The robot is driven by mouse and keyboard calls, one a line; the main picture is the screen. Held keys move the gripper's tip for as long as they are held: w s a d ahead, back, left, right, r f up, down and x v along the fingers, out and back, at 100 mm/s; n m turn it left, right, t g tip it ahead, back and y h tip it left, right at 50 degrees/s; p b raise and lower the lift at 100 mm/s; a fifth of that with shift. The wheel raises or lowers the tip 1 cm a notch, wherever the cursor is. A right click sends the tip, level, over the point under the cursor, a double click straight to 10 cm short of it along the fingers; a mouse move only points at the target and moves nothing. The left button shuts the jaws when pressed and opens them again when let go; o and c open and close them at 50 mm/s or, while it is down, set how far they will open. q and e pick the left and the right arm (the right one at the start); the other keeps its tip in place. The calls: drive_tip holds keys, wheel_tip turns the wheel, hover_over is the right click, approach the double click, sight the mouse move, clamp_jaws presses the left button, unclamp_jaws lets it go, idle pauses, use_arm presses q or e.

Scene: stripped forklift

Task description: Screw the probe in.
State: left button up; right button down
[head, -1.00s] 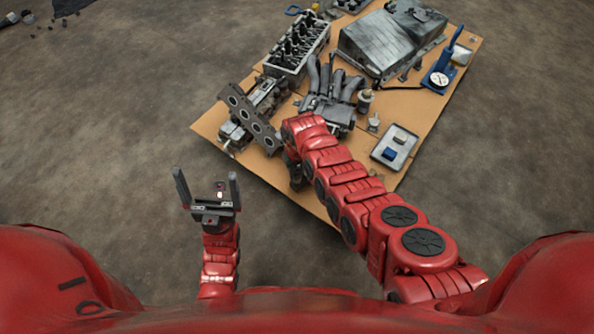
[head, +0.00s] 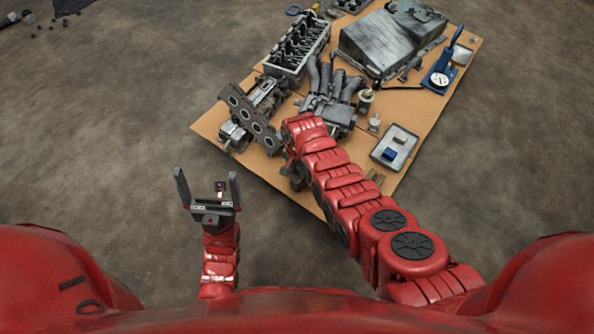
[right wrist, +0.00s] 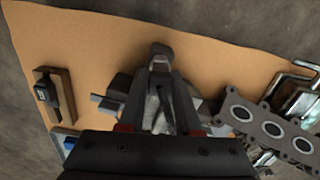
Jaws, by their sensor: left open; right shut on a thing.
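My left gripper (head: 206,174) is open and empty, held up over the bare floor left of the board. My right arm reaches over the near edge of the board, and its wrist mostly hides the right gripper in the head view. In the right wrist view the right gripper (right wrist: 160,65) is shut, with a thin dark piece (right wrist: 163,103) between its fingers, likely the probe. Its ends are hard to make out. Grey metal parts lie right beyond and around the fingers; I cannot tell whether the piece touches them or where a threaded hole is.
The tan board (head: 433,110) holds a cylinder head (head: 297,45), a manifold (head: 333,95), a flat flange with round holes (head: 248,117), a large grey housing (head: 390,40), a blue gauge stand (head: 440,78) and a tray (head: 407,146). A small wooden block (right wrist: 65,88) carries a black item.

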drive_tip(key=shift+w+r+m, duration=0.1)
drive_tip(key=shift+m, duration=0.55)
drive_tip(key=shift+w+r+m, duration=0.1)
drive_tip(key=shift+m, duration=0.55)
drive_tip(key=c, duration=0.7)
unclamp_jaws()
drive_tip(key=shift+s, duration=0.1)
